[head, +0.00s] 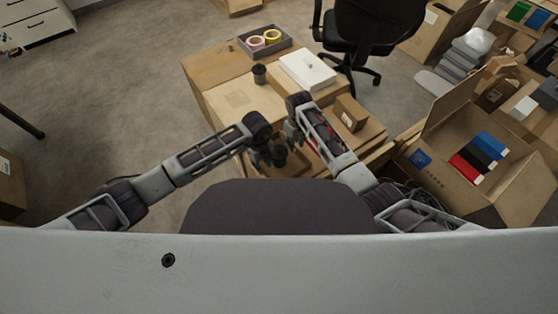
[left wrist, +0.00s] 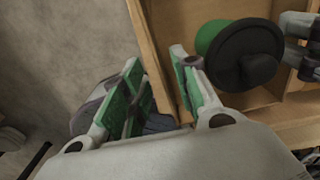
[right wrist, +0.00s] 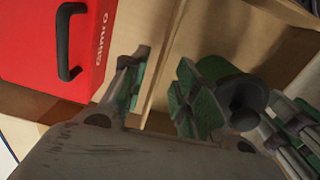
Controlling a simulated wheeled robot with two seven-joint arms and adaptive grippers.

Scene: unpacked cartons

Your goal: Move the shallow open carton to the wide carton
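The shallow open carton (head: 296,167) is low in the middle of the head view, partly hidden by my arms. Its wall and floor show in the left wrist view (left wrist: 155,62) and right wrist view (right wrist: 213,38). A dark-lidded green container (left wrist: 240,55) stands inside it. My left gripper (head: 262,157) (left wrist: 157,62) is open, with a carton wall between its fingers and gaps visible. My right gripper (head: 295,135) (right wrist: 160,72) is open, with another wall between its fingers. A wide, flat-topped carton (head: 238,98) stands beyond; I cannot tell for certain that it is the named one.
On the far surface are a black cup (head: 259,75), a white box (head: 307,71) and a tape tray (head: 277,45). A small brown box (head: 350,112) and a red case (right wrist: 55,45) are near my right arm. An open carton with books (head: 445,178) stands right. Floor at left is clear.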

